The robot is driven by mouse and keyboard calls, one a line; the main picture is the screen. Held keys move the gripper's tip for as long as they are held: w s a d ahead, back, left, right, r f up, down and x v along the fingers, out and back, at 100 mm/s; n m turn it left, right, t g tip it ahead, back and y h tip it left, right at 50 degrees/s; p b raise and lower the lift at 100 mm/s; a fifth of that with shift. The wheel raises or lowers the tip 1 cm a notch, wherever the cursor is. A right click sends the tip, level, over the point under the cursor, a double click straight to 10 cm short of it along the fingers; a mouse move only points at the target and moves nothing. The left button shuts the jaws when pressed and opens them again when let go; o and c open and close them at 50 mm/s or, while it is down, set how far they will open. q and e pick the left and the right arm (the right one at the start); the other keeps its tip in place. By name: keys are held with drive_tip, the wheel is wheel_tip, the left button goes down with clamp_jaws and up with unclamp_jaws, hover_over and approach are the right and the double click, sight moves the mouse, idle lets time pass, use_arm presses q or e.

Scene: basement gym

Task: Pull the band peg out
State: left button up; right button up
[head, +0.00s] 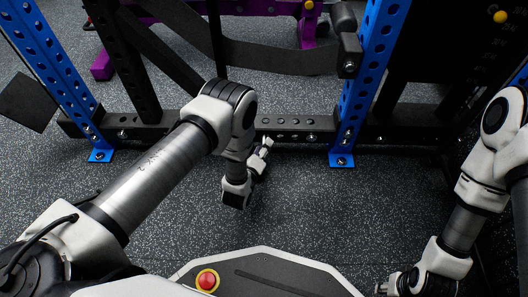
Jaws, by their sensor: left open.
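My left gripper (264,147) is in the middle of the head view, at the front face of the low black crossbar (295,124) of the rack. Its jaws are open and look small and partly hidden by my own wrist. I cannot make out a band peg clearly; if one is at the crossbar there, my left gripper and forearm cover it. My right gripper (384,288) is low at the right, near the bottom edge, well away from the crossbar. Its fingers are too small and cut off to judge.
Blue uprights stand at the left (60,70) and right (365,80) of the crossbar, with feet bolted to the floor. A wide black strap (280,58) hangs across behind. A purple frame (180,12) stands farther back. The speckled floor (290,205) before the crossbar is clear.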

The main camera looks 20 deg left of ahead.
use_arm(q)
drive_tip(key=shift+w+f, duration=0.15)
drive_tip(key=shift+w, duration=0.45)
use_arm(e)
drive_tip(key=shift+w+f, duration=0.15)
drive_tip(key=shift+f, duration=0.3)
drive_tip(key=shift+r, duration=0.1)
use_arm(q)
clamp_jaws()
drive_tip(key=s+p, duration=0.1)
drive_tip(key=s, duration=0.1)
drive_tip(key=s+d+p, duration=0.1)
drive_tip(key=s, duration=0.1)
drive_tip(key=shift+s+d+p, duration=0.2)
drive_tip(key=shift+s+p, duration=0.15)
drive_tip(key=shift+s, duration=0.05)
use_arm(e)
drive_tip(key=r, duration=0.1)
drive_tip(key=s+r, duration=0.1)
drive_tip(key=shift+r, duration=0.35)
use_arm(q)
drive_tip(key=shift+s, duration=0.1)
